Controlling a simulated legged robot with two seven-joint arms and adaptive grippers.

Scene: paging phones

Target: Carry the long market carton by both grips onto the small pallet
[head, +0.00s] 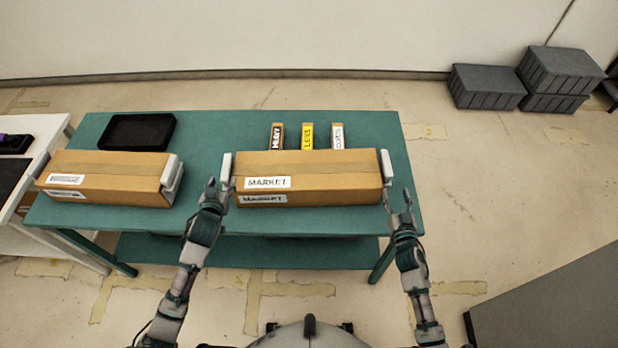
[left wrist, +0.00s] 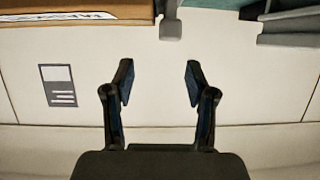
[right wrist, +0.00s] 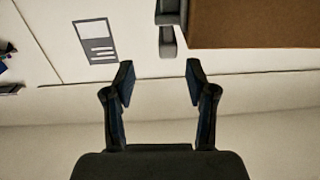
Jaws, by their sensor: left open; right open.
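The long market carton (head: 308,178) lies on the teal table (head: 220,128), brown with white MARKET labels and a light grey grip at each end. My left gripper (head: 213,192) is open and empty, just in front of and beside the left grip (head: 226,171). My right gripper (head: 398,200) is open and empty, just in front of the right grip (head: 386,165). Both wrist views show spread, empty fingers, with a carton end and a grey grip beyond them. I cannot clearly identify a small pallet; a black, flat, tray-like item (head: 138,132) lies at the table's back left.
A similar brown carton (head: 110,177) with grips lies on the table's left. Three small labelled boxes (head: 307,135) stand behind the market carton. A white side table (head: 22,180) adjoins on the left. Grey crates (head: 486,87) stand far right. Floor right of the table is open.

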